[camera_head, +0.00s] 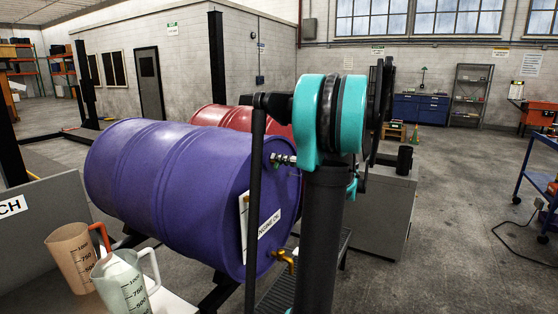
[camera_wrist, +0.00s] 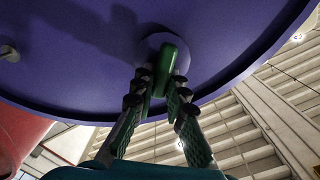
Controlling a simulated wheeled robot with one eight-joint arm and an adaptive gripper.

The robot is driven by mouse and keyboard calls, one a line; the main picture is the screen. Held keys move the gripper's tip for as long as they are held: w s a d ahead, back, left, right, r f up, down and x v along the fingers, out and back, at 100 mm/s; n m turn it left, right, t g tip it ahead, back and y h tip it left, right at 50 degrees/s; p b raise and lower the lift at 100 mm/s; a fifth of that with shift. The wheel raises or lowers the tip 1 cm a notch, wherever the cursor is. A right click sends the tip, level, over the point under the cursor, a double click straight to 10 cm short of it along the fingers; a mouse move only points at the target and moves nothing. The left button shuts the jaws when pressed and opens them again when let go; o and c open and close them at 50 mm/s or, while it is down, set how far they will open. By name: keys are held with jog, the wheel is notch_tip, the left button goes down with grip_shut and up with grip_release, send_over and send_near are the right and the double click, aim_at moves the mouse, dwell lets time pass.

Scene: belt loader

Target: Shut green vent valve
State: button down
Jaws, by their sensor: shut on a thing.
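The purple drum (camera_head: 165,170) lies on its side, its flat end toward the right. In the wrist view, the green vent valve handle (camera_wrist: 168,65) stands out from a round fitting on the drum's purple end (camera_wrist: 75,65), near the rim. My gripper (camera_wrist: 160,88) is shut on this handle, with one finger on each side. The fingers hide part of the handle. In the head view, my gripper's fingers (camera_head: 274,159) show at the upper part of the drum end; my arm hides much of it, and the handle cannot be made out there.
A brass tap (camera_head: 286,260) sits low on the drum end. A red drum (camera_head: 225,117) lies behind. An orange-handled jug (camera_head: 75,257) and a pale green jug (camera_head: 125,284) stand at front left.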

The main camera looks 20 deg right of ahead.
jog(key=m, duration=0.4)
jog(key=shift+w+d+f+m, duration=0.1)
jog(key=shift+d+f+m, duration=0.05)
jog(key=shift+f+m, duration=0.2)
jog(key=m, duration=0.4)
jog(key=shift+f+m, duration=0.2)
jog(key=shift+m, duration=0.15)
jog(key=c, duration=1.5)
grip_release()
jog(key=shift+d, duration=0.1)
jog(key=shift+c, duration=0.2)
jog(key=v, duration=1.2)
